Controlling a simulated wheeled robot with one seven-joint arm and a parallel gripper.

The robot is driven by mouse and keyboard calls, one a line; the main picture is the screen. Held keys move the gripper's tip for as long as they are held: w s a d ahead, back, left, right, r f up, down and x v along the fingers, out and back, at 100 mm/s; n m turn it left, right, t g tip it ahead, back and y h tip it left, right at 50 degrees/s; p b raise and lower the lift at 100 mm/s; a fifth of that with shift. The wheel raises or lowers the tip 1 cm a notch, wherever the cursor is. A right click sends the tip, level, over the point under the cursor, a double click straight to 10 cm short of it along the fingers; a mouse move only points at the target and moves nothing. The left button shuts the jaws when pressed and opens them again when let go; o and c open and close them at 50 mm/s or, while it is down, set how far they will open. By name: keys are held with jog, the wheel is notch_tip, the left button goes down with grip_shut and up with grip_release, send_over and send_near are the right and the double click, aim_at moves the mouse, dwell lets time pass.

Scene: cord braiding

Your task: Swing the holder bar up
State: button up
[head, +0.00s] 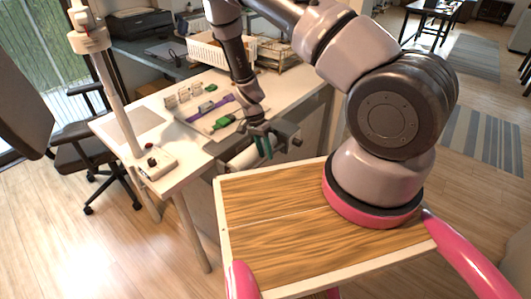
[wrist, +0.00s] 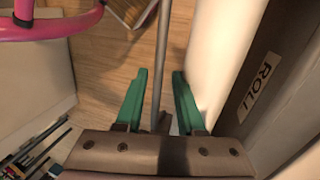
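A thin grey bar (wrist: 161,50), which looks like the holder bar, runs lengthwise through the middle of the wrist view. My gripper (wrist: 160,90) has two green fingers standing apart, one on each side of the bar, with a gap to each. The lower end of the bar is hidden at the gripper's body. In the head view my gripper (head: 263,147) hangs low beside the table's near right edge, by a white roll (head: 243,160). The roll also shows in the wrist view (wrist: 222,50), right of the fingers. I cannot make out the bar in the head view.
A dark panel labelled ROLL (wrist: 265,85) stands close on the right in the wrist view. Open floor lies left.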

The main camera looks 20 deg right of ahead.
jog(key=v, duration=1)
jog(key=shift+r, duration=0.35)
jog(key=shift+w+a, duration=0.1)
notch_tip(320, 180, up, 29)
jog(key=s+d+n+t+y, duration=0.2)
jog(key=n+t+y, duration=0.1)
jog(key=t+y, duration=0.1)
jog(key=s+d+r+n+t, duration=0.1)
jog(key=s+d+r+t, duration=0.2)
jog(key=s+r, duration=0.5)
jog(key=s+d+r+n+t, duration=0.2)
jog(key=s+d+r+t, duration=0.1)
jog(key=s+r, duration=0.6)
jog(key=shift+n, duration=0.3)
